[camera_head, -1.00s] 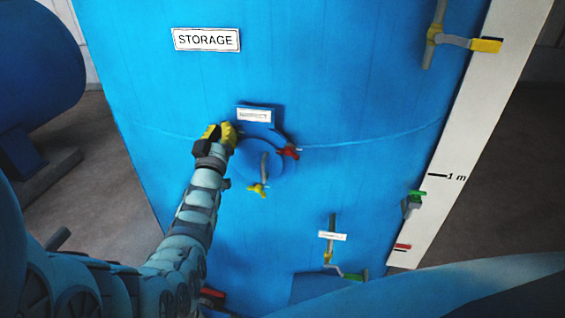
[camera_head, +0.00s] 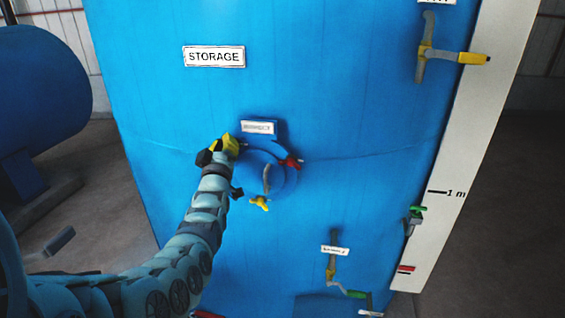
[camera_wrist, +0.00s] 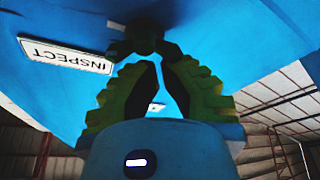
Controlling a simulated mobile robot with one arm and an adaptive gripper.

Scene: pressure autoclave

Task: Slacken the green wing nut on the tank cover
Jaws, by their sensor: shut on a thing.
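The round blue tank cover (camera_head: 284,184) sits on the front of the blue tank, below a small label plate that reads INSPECT in the wrist view (camera_wrist: 66,55). My gripper (camera_head: 234,146) is at the cover's upper left rim, its yellow fingers against it. In the wrist view my gripper (camera_wrist: 147,52) has its fingertips closed on a dark greenish knob, the green wing nut (camera_wrist: 146,36). In the head view the fingers hide this nut. A red wing nut (camera_head: 291,162) is on the cover's right, a yellow one (camera_head: 260,203) at its bottom, a dark one (camera_head: 237,193) at lower left.
A STORAGE sign (camera_head: 214,57) is above the cover. A yellow-handled valve (camera_head: 472,58) is at upper right and a green-handled valve (camera_head: 356,294) at lower right. A white height scale (camera_head: 455,150) runs up the tank's right side.

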